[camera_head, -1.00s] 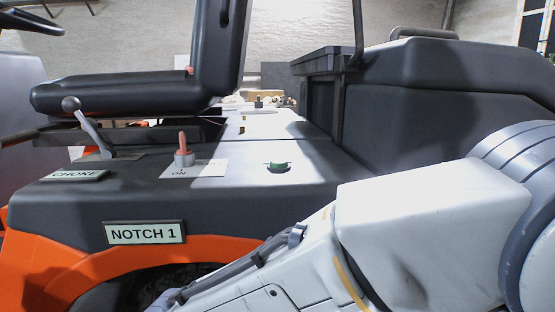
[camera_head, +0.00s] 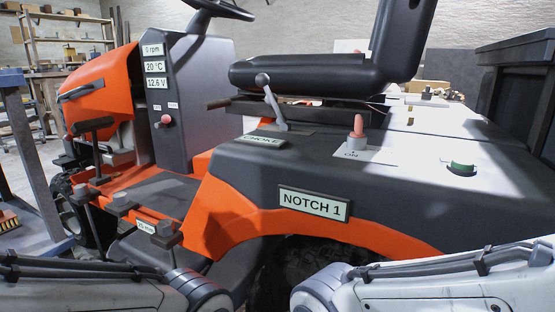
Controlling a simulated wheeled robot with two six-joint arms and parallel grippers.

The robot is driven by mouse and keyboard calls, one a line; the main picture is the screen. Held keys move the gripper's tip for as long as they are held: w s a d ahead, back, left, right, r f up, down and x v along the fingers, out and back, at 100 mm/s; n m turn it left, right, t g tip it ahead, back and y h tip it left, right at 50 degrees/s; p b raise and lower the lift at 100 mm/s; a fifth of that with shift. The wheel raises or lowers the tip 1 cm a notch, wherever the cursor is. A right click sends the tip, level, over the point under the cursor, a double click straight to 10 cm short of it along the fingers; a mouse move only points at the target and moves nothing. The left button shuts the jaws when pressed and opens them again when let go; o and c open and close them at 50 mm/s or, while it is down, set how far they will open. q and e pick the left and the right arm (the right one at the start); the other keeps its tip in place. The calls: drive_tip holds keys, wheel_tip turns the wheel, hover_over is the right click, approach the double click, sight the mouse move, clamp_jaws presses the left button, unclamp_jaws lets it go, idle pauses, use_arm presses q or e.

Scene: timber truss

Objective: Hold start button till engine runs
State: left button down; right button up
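A riding mower with an orange and black body (camera_head: 215,215) fills the middle of the view. A round green button (camera_head: 462,169) sits on its black side deck at the right; nothing touches it. A red key-like knob (camera_head: 357,128) stands upright on a plate marked ON. A choke lever (camera_head: 270,102) with a grey ball stands behind the CHOKE label (camera_head: 260,141). The dash readout (camera_head: 154,66) shows 0 rpm, 20 °C and 12.6 V. A NOTCH 1 sign (camera_head: 313,203) is on the side. Links of both my arms show along the bottom; neither gripper is in view.
The black seat (camera_head: 310,75) overhangs the deck, and the steering wheel (camera_head: 222,9) is at the top. Several dark pedals or levers (camera_head: 121,203) stand at the left. A blue-grey frame (camera_head: 32,165) is at the far left. A dark bin (camera_head: 515,90) rises behind the deck at right.

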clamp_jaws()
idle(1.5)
